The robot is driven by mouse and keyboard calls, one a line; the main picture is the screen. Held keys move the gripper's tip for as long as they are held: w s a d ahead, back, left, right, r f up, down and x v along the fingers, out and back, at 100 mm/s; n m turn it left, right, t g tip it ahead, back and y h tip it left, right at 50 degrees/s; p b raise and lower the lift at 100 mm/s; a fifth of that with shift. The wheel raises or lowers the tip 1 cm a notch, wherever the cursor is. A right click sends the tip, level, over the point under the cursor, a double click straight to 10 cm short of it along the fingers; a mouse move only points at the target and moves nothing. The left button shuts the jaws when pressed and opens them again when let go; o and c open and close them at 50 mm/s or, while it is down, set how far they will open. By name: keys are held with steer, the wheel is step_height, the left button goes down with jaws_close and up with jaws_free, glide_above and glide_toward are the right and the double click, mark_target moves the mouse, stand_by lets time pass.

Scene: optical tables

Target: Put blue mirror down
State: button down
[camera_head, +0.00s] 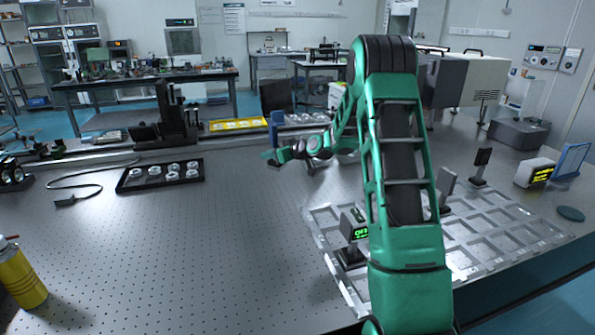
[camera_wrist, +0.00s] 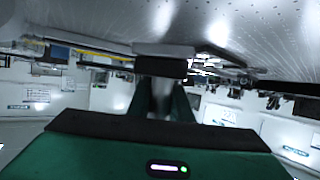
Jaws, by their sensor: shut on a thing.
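The blue mirror (camera_head: 278,117) is a small upright blue plate at the back middle of the table in the head view, at the end of my arm. My green gripper (camera_head: 272,155) points left and is shut on it, low on its stem. Whether its foot touches the table or hangs above it I cannot tell. In the wrist view, which looks upside down, my gripper (camera_wrist: 161,70) shows dark fingers with a pale flat edge beyond them. The mirror's blue face cannot be made out there.
A black tray with round optics (camera_head: 160,175) lies left. A metal grid tray (camera_head: 328,238), with a green-lit device (camera_head: 354,226), lies at right, partly behind my arm. A yellow tray (camera_head: 238,124) and dark mounts (camera_head: 177,120) stand behind. A yellow bottle (camera_head: 20,275) is front left. The middle is clear.

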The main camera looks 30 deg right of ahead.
steer(key=w+d+f, duration=0.2)
steer(key=w, duration=0.1)
steer(key=w+d+f, duration=0.2)
steer(key=w+d, duration=0.1)
steer(key=w, duration=0.1)
steer(key=w+d+f, duration=0.2)
steer(key=w, duration=0.1)
steer(key=shift+w+d+f, duration=0.2)
steer(key=shift+d+f, duration=0.05)
steer(key=shift+d, duration=0.1)
steer(key=shift+f, duration=2)
steer(key=shift+f, duration=0.1)
steer(key=c, duration=1.6)
jaws_free()
